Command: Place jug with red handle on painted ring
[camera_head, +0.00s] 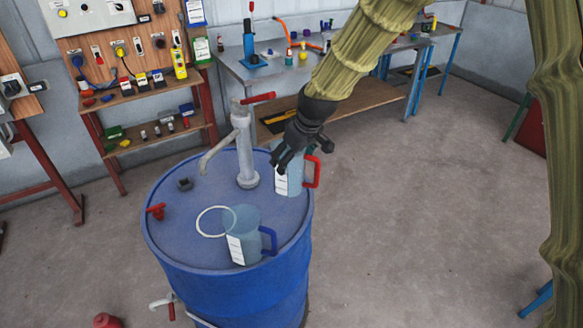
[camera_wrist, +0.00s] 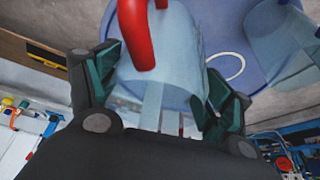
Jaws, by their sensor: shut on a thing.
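The jug with the red handle (camera_head: 294,181) is translucent blue with a white label, at the back right of the blue drum's top, upright. My gripper (camera_head: 290,150) comes down on it from above and is shut on its upper part. In the wrist view the jug (camera_wrist: 170,55) lies between the two fingers of my gripper (camera_wrist: 158,95). The white painted ring (camera_head: 198,224) is on the drum top at the left front, and also shows in the wrist view (camera_wrist: 240,66). I cannot tell whether the jug touches the drum top.
A jug with a blue handle (camera_head: 245,238) stands at the ring's right edge, overlapping it in the picture. A red valve (camera_head: 156,210) and a dark cap (camera_head: 185,184) sit on the blue drum (camera_head: 180,255).

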